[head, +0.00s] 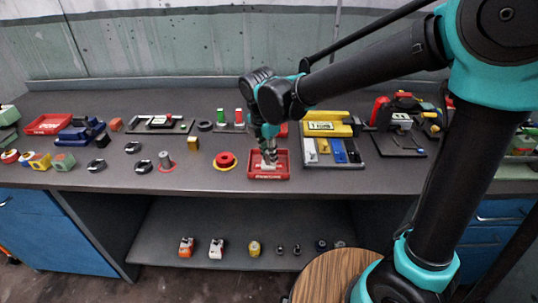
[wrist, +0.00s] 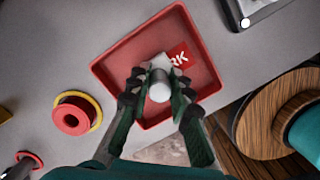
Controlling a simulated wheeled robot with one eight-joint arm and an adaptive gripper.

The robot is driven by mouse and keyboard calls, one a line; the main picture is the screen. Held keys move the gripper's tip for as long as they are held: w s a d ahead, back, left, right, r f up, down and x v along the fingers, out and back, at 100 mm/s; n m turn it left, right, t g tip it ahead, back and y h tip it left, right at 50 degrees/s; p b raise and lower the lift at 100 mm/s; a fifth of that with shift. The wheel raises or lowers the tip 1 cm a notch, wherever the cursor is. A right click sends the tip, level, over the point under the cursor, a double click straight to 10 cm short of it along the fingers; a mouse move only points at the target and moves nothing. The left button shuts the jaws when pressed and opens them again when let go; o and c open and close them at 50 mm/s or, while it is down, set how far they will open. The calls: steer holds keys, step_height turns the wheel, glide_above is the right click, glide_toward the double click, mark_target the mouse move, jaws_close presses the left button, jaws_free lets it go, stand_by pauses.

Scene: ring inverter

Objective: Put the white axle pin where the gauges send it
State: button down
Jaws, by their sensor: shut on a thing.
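The white axle pin (wrist: 159,90) is seen nearly end-on between my fingertips in the wrist view, with a paler blocky part beside it. My gripper (wrist: 157,82) is shut on it. In the head view my gripper (head: 268,158) points down over the red square tray (head: 284,177) at the bench's front. The tray, with a partly hidden white-lettered label, also shows in the wrist view (wrist: 118,68). The pin is over the tray's inside; I cannot tell whether it touches the floor. I cannot make out which things are the gauges.
A red ring on a yellow base (head: 225,160) stands left of the tray. A rack with coloured pieces (head: 332,158) and a yellow block marked 1 (head: 325,125) is to the right. Red and green pegs (head: 230,117) stand behind. Several small parts crowd the bench's left.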

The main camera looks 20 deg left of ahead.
mark_target(265, 166)
steer(key=shift+f, duration=0.1)
steer(key=c, duration=1.4)
jaws_free()
step_height(265, 166, up, 12)
steer(key=s+a, duration=0.1)
steer(key=shift+s, duration=0.25)
steer(key=shift+s, duration=0.15)
